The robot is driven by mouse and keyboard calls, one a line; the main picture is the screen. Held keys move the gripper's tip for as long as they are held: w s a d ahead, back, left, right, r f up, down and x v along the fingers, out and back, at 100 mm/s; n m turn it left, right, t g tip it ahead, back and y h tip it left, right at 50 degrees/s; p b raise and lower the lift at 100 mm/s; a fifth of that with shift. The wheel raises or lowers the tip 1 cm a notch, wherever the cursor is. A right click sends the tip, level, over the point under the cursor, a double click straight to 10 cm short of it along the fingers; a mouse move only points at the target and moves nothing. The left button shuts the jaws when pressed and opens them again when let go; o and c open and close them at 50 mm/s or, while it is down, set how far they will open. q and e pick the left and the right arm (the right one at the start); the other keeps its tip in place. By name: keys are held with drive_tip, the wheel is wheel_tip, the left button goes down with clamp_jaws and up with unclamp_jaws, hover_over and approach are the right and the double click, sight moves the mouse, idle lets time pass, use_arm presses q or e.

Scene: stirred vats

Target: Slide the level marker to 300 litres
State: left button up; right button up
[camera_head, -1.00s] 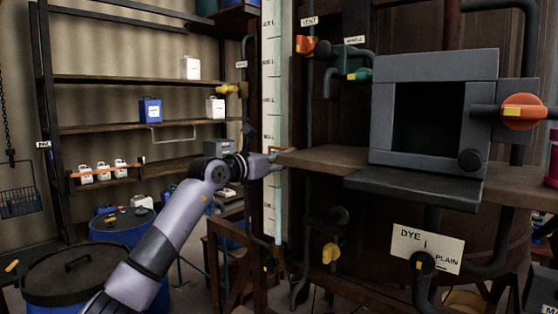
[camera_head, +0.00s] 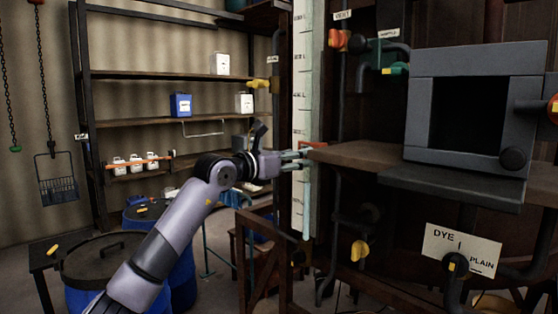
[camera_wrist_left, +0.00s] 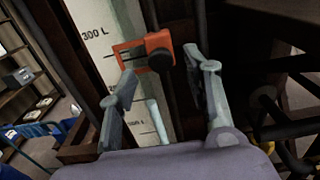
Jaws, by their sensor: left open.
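The scale (camera_head: 302,75) stands upright in the head view, where the marker is a small red patch (camera_head: 312,143). My left gripper (camera_wrist_left: 160,68) is open, its two fingers pointing at the marker from either side of the knob, with nothing clasped. In the head view the left gripper (camera_head: 302,158) is at the scale, close to the marker. My right gripper is not in view.
A brown wooden shelf (camera_head: 354,154) juts out just right of the marker, with a grey box-like housing (camera_head: 420,120) on it. Pipes and a yellow valve handle (camera_head: 360,250) are below. Blue drums (camera_head: 180,275) stand at the lower left.

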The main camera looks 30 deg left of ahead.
use_arm(q)
drive_tip(key=v, duration=0.6)
drive_tip(key=shift+s, duration=0.1)
